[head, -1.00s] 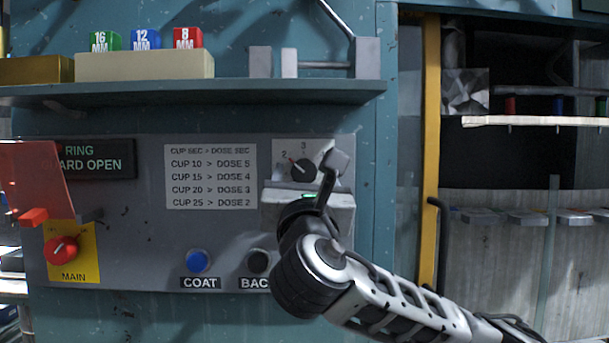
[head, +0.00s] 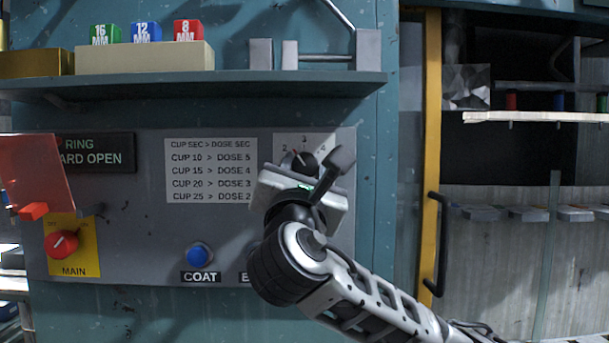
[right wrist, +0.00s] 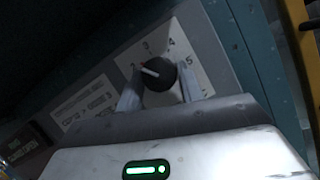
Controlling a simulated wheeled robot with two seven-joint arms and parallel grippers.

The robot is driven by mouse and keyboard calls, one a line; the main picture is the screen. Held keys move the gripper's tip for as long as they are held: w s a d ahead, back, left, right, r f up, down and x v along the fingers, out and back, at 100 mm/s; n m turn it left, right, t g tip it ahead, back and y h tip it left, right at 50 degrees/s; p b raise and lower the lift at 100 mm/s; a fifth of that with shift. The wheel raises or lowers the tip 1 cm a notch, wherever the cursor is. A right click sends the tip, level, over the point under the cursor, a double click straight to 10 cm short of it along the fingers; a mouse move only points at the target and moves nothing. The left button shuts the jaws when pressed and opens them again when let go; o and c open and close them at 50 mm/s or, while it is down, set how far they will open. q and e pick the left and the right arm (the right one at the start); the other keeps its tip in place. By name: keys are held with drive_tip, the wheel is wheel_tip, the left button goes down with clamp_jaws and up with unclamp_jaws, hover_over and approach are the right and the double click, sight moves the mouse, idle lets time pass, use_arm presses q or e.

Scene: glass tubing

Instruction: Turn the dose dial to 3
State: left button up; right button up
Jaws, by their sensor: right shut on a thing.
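The dose dial (head: 305,160) is a round black knob with a light pointer line, on a pale plate with numerals. It also shows in the right wrist view (right wrist: 160,77), where 2, 3, 4 and 5 are readable around it. The pointer aims up-left, near 2; in the head view it looks to lie between 2 and 3. My right gripper (right wrist: 158,88) is shut on the dial, one finger on each side. In the head view my right gripper (head: 301,174) is rolled clockwise and covers the plate's lower part. My left gripper is not in view.
A dose chart (head: 210,171) is left of the dial. Below are the blue COAT button (head: 199,255) and a mostly hidden second button label. A red MAIN switch (head: 62,244) and red flap (head: 36,172) are at left. A shelf (head: 190,90) with coloured blocks juts out above.

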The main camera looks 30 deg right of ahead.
drive_tip(key=m+g, duration=0.1)
drive_tip(key=m, duration=0.1)
drive_tip(key=m+h, duration=0.1)
drive_tip(key=m, duration=0.2)
drive_tip(key=shift+w+a+g, duration=0.1)
drive_tip(key=shift+a+g, duration=0.05)
drive_tip(key=shift+g, duration=0.25)
drive_tip(key=shift+m+g+h, duration=0.5)
drive_tip(key=shift+m+g, duration=0.5)
drive_tip(key=shift+m, duration=1.2)
drive_tip(key=o, duration=1)
drive_tip(key=shift+r, duration=0.1)
drive_tip(key=shift+a, duration=0.15)
